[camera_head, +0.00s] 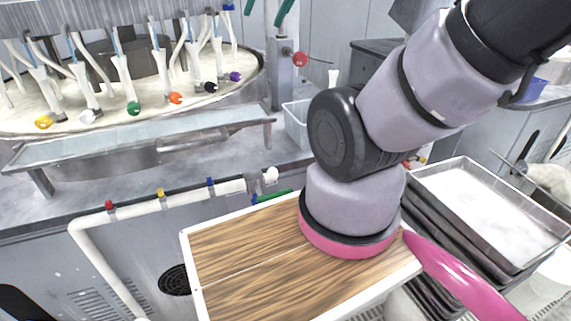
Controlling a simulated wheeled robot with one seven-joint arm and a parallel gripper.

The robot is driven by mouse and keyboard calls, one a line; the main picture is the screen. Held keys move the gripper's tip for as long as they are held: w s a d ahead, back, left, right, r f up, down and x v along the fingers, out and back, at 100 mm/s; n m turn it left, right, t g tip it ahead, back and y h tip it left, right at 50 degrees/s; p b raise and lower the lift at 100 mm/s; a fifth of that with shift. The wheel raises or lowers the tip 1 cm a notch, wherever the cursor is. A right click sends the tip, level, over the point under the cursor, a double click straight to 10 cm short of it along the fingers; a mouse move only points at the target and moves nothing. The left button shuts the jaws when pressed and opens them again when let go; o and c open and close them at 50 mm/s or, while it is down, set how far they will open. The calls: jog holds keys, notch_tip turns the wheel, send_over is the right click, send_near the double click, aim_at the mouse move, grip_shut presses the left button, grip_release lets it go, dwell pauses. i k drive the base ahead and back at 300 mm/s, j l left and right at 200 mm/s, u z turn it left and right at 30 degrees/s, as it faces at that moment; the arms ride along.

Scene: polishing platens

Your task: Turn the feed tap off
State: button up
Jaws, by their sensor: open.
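No tap in view is marked as the feed tap, so I cannot tell which it is. A white pipe (148,201) runs along the front of the bench with small red (109,205), yellow (160,192) and blue (210,182) fittings on it. A white knob-like fitting (270,175) is at its right end. A red ball (299,59) on a thin rod sticks out from a grey post (279,80) at the back. My gripper is not in view. My arm covers the middle right and hides part of the bench.
A round basin (228,92) at the upper left holds several white nozzles with coloured ends. A long metal tray (120,149) stands before it. Stacked metal trays (549,232) are at the right, beside my arm. A white bin (297,122) stands behind my arm.

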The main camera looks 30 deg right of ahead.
aim_at(261, 198)
jog(key=z, duration=0.15)
jog(key=k, duration=1)
